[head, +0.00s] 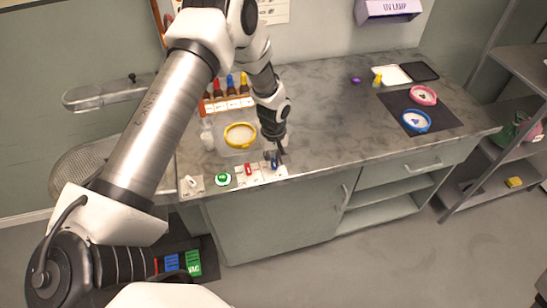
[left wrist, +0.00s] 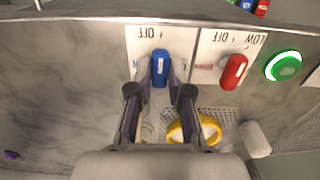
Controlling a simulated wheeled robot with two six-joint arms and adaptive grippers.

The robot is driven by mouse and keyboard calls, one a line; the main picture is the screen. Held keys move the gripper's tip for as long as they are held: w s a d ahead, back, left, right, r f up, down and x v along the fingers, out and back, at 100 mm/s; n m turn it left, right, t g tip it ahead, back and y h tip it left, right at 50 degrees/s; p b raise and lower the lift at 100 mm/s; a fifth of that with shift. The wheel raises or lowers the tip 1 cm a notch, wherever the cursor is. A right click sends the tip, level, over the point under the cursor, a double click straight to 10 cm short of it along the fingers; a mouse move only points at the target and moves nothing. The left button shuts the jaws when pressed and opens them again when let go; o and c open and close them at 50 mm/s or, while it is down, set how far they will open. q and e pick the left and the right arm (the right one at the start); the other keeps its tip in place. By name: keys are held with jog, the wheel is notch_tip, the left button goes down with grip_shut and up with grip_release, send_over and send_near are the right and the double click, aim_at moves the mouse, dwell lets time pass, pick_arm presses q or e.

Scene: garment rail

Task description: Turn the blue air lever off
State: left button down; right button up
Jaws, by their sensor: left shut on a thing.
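The blue lever (head: 275,164) sits on a white labelled plate at the front edge of the bench. In the left wrist view the blue lever (left wrist: 160,67) stands upright in the picture, below an upside-down OFF label. My left gripper (head: 279,153) reaches down to it from above. In the left wrist view the fingers of my left gripper (left wrist: 160,84) are closed on either side of the lever and hold it. The lever's base is partly hidden between the fingers. My right gripper does not show.
Close beside it are a red lever (left wrist: 233,72) on its own plate and a round green button (left wrist: 285,66). A yellow-rimmed dish (head: 240,135) and a rack of dropper bottles (head: 228,104) stand behind. The bench's middle right (head: 335,120) is clear.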

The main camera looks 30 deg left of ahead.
aim_at(273, 162)
pick_arm(q)
jog(key=shift+s+f, duration=0.1)
jog(key=shift+f, duration=0.05)
jog(key=c, duration=1.2)
grip_release()
jog(key=shift+o, duration=0.6)
notch_tip(273, 162, up, 12)
jog(key=shift+w, duration=0.2)
jog(key=shift+s, duration=0.1)
